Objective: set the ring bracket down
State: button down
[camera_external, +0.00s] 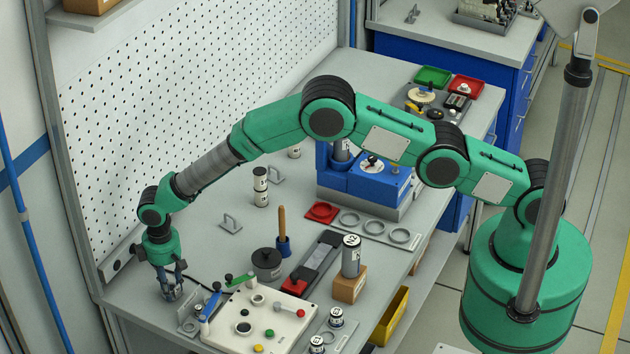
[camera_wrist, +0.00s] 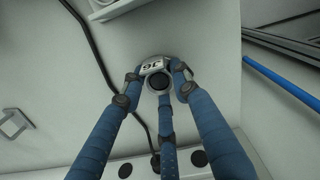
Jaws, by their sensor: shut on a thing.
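My gripper (camera_external: 172,288) hangs low at the far left end of the grey bench, pointing down. In the wrist view its three blue fingers (camera_wrist: 158,80) close around a small grey round piece, the ring bracket (camera_wrist: 155,66), which has a white marked plate and a dark round centre. The fingers hide much of its sides. In the external view the bracket is largely hidden between the fingers. I cannot tell whether its underside touches the bench top (camera_external: 222,262).
A cream panel (camera_external: 285,335) with coloured knobs and levers stands right of my gripper, close by. The perforated back wall (camera_external: 190,90) rises behind. A black cable (camera_wrist: 95,40) crosses the surface beside the fingers.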

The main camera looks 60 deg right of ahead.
jog(key=shift+f, duration=0.15)
jog(key=c, duration=1.3)
grip_release()
jog(key=shift+c, duration=0.2)
notch_tip(320, 180, up, 12)
jog(key=shift+r, duration=0.2)
